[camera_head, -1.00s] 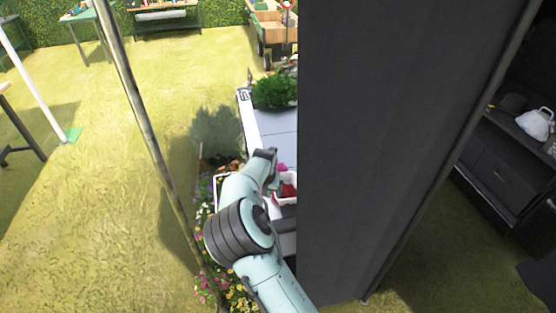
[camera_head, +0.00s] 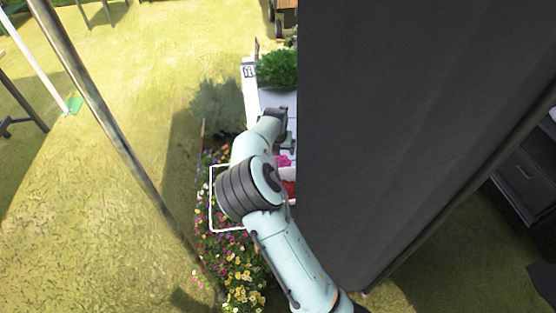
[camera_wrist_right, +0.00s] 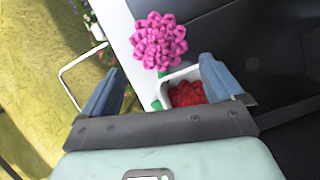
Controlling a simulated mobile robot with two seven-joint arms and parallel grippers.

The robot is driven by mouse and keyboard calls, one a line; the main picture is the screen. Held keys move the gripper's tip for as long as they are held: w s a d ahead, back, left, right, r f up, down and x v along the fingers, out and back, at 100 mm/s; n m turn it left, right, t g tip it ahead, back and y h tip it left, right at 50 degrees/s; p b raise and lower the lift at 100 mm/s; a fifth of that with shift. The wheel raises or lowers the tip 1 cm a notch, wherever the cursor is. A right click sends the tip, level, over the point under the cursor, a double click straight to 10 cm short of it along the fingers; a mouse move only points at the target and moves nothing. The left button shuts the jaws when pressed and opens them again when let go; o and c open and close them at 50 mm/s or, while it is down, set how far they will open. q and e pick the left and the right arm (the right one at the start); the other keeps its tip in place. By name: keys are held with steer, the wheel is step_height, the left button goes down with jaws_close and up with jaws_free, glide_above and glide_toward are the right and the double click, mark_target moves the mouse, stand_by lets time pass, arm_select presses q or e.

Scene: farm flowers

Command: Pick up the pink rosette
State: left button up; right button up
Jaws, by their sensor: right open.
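The pink rosette (camera_wrist_right: 159,41) is a bright magenta bow with many loops. In the right wrist view it lies on a white surface, just ahead of the gap between my fingers. My right gripper (camera_wrist_right: 161,67) is open, with nothing between its fingers. In the head view a small part of the pink rosette (camera_head: 283,160) shows beside my right arm, and the rest is hidden by the arm and a dark panel. A red rosette (camera_wrist_right: 187,93) sits in a white container (camera_wrist_right: 182,75) close to my right finger. My left gripper is not in view.
A large dark panel (camera_head: 400,130) covers the right of the head view and hides part of the white table (camera_head: 251,95). A green potted plant (camera_head: 277,70) stands farther along the table. Flowers (camera_head: 243,275) grow beside it. A metal pole (camera_head: 110,110) stands left.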

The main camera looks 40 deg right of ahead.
mark_target(277, 159)
steer(key=x, duration=0.6)
steer(key=shift+d+f, duration=0.1)
steer(key=shift+f, duration=0.05)
steer(key=x, duration=0.5)
steer(key=shift+w+f, duration=0.15)
steer(key=shift+w, duration=0.2)
steer(key=c, duration=1.1)
